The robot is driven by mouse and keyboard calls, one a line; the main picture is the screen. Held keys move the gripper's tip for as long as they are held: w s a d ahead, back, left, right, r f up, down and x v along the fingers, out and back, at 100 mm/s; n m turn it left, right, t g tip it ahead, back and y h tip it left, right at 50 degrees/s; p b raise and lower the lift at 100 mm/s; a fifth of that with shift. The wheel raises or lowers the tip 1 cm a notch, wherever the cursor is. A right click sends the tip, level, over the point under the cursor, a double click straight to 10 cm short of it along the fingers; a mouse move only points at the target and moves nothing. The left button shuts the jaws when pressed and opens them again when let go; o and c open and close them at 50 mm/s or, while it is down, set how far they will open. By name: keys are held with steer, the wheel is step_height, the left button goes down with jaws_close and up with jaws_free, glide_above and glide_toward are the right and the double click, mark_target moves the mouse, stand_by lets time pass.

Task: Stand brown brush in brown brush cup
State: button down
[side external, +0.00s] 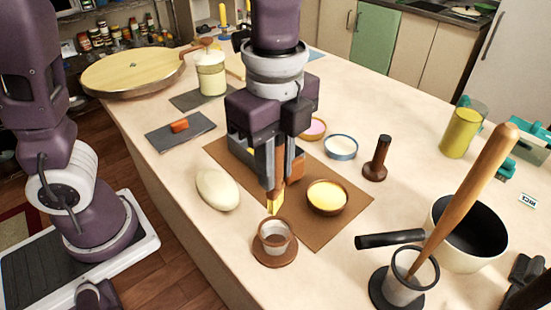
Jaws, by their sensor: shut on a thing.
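My gripper (276,180) points down over the brown mat, shut on the brown brush. Only the brush's yellow tip (276,204) shows clearly, pointing down below the fingers; its handle is mostly hidden by my gripper. The brown brush cup (274,237), a small grey cup with a brown rim on a round brown base, stands upright at the mat's near edge. In the picture the brush tip is just above the cup's rim. I cannot tell exactly how far apart they are in depth.
A bowl of yellow filling (327,196) sits right of my gripper on the brown mat (322,230). A pale dough lump (217,189) lies left. A brown stamp (377,160) stands farther back.

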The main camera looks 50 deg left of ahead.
steer(key=shift+f, duration=5.55)
steer(key=shift+f, duration=0.25)
steer(key=c, duration=1.2)
jaws_free()
